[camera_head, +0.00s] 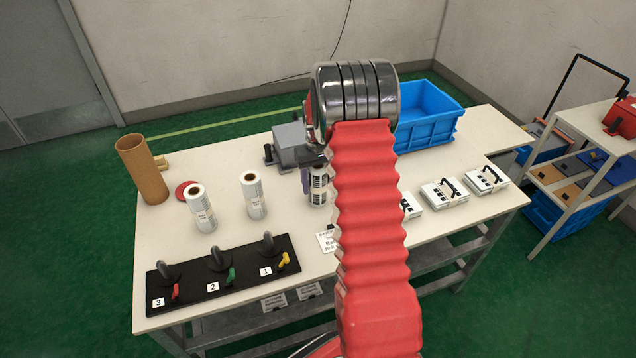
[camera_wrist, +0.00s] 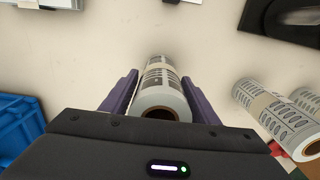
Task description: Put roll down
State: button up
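A white printed roll (camera_wrist: 160,88) stands upright between the fingers of my gripper (camera_wrist: 160,80) in the wrist view, its open core facing the camera. Narrow gaps seem to show between the roll and the purple fingers, so my gripper looks open around it. In the head view this roll (camera_head: 319,187) appears to stand on the table (camera_head: 290,228), its top hidden by my gripper (camera_head: 308,172). Two similar rolls stand to its left, a middle one (camera_head: 253,197) and a left one (camera_head: 201,209).
A black board (camera_head: 225,275) with several posts lies at the front left. A cardboard tube (camera_head: 142,170) stands at the left edge. A grey device (camera_head: 295,145) and a blue crate (camera_head: 428,118) are at the back. White boxes (camera_head: 444,194) line the right.

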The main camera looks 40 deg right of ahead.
jog(key=shift+o, duration=0.6)
jog(key=shift+r, duration=0.15)
jog(key=shift+r, duration=0.3)
notch_tip(320, 180, up, 11)
jog(key=shift+r, duration=0.15)
